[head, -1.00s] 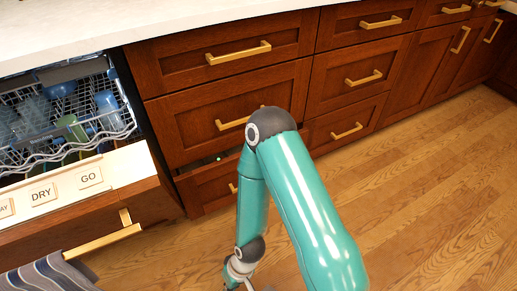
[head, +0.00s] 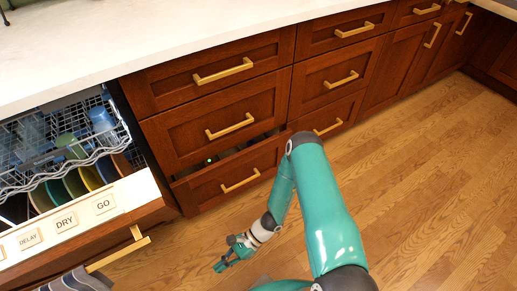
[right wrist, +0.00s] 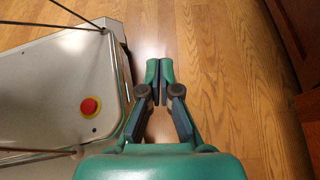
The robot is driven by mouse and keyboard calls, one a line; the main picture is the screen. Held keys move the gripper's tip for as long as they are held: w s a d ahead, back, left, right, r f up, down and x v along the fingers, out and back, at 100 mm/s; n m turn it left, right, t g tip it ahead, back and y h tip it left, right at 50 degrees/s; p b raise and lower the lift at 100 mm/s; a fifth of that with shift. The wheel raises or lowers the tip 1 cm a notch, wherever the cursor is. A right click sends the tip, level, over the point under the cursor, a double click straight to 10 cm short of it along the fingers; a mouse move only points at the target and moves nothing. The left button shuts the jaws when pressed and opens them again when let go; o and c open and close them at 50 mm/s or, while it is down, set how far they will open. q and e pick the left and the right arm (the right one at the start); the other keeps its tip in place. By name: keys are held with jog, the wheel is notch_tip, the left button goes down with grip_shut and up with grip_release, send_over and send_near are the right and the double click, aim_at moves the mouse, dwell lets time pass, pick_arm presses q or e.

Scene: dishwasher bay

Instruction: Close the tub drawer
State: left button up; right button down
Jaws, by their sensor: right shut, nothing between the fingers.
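The bottom drawer (head: 232,176) of the left cabinet column stands partly open, with a dark gap above its front. It has a brass bar handle (head: 241,181). A small green light shows in the gap; the contents are too dark to tell. My right gripper (head: 222,265) is low over the floor, in front of the drawer and apart from it. In the right wrist view its fingers (right wrist: 160,72) are together with nothing between them. My left gripper is not in view.
The open dishwasher (head: 60,150) with racks of dishes is at the left, its door edge (head: 110,205) bearing labels such as DRY and GO. A striped towel (head: 75,281) hangs at the door's handle. Wooden floor (head: 420,180) is clear to the right.

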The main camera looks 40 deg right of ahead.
jog(key=w+d+r+m+t+p, duration=0.2)
jog(key=w+d+m+t, duration=0.3)
jog(key=w+t, duration=0.1)
jog(key=m+t+h+p, duration=0.5)
jog(key=m+t+h, duration=0.4)
jog(key=m+h, duration=0.6)
send_near(253, 151)
pick_arm(q)
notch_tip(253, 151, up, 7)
jog(key=b, duration=0.2)
pick_arm(e)
jog(key=w, duration=0.2)
jog(key=w+n+h, duration=0.1)
jog(key=w, duration=0.1)
jog(key=w+d+n, duration=0.1)
jog(key=w, duration=0.2)
jog(key=shift+f, duration=0.3)
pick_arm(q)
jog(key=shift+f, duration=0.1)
